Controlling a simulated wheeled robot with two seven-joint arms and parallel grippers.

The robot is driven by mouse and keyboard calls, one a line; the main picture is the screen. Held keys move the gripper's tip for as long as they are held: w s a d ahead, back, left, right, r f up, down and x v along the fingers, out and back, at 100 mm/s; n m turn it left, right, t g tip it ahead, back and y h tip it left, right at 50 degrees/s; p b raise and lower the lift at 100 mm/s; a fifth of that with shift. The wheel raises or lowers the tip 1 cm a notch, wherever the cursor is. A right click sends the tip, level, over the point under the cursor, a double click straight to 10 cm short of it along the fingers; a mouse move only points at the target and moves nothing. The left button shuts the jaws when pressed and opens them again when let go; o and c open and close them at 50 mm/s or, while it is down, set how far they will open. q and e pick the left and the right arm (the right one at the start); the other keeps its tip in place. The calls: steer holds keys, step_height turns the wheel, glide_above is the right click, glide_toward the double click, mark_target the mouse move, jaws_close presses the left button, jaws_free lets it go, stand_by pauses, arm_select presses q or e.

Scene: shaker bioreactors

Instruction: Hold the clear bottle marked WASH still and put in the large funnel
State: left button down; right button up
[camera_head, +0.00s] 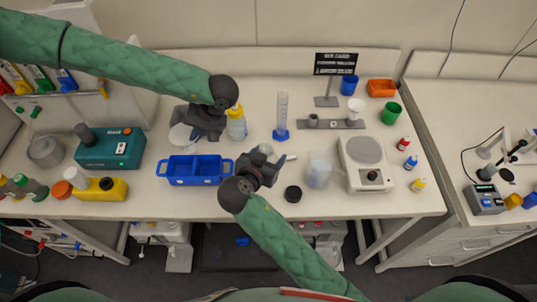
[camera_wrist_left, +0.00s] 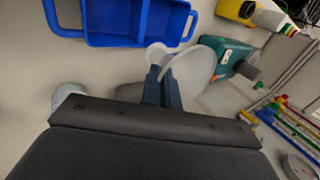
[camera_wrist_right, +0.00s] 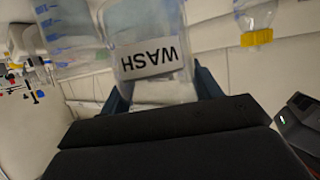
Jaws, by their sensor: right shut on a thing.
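The clear WASH bottle (camera_wrist_right: 155,25) shows its label upside down in the right wrist view, between the fingers of my right gripper (camera_wrist_right: 158,82). In the head view my right gripper (camera_head: 270,161) is at the table's middle, shut on this bottle, which is mostly hidden there. The large white funnel (camera_head: 180,136) is at the left, above the blue tray. My left gripper (camera_head: 194,137) is shut on it. In the left wrist view the funnel (camera_wrist_left: 200,68) has its stem side between the close-set fingertips (camera_wrist_left: 160,62).
A blue tray (camera_head: 194,181) stands between the arms. A yellow-capped bottle (camera_head: 237,124) is beside my left gripper, a graduated cylinder (camera_head: 282,118) beyond the right one. A black cap (camera_head: 293,193), a beaker (camera_head: 318,172) and a balance (camera_head: 366,174) are to the right.

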steer(key=shift+f+b, duration=1.05)
steer(key=shift+f, duration=0.3)
steer(key=shift+s+f+b, duration=0.15)
steer(key=shift+f+b, duration=0.25)
steer(key=shift+f, duration=0.05)
steer(key=shift+f, duration=0.35)
steer(key=shift+f+b, duration=0.2)
steer(key=shift+b, duration=0.2)
steer(key=shift+f, duration=0.15)
steer(key=shift+f, duration=0.1)
steer(key=shift+f+b, duration=0.35)
steer(key=shift+b, duration=0.1)
steer(key=shift+f, duration=0.3)
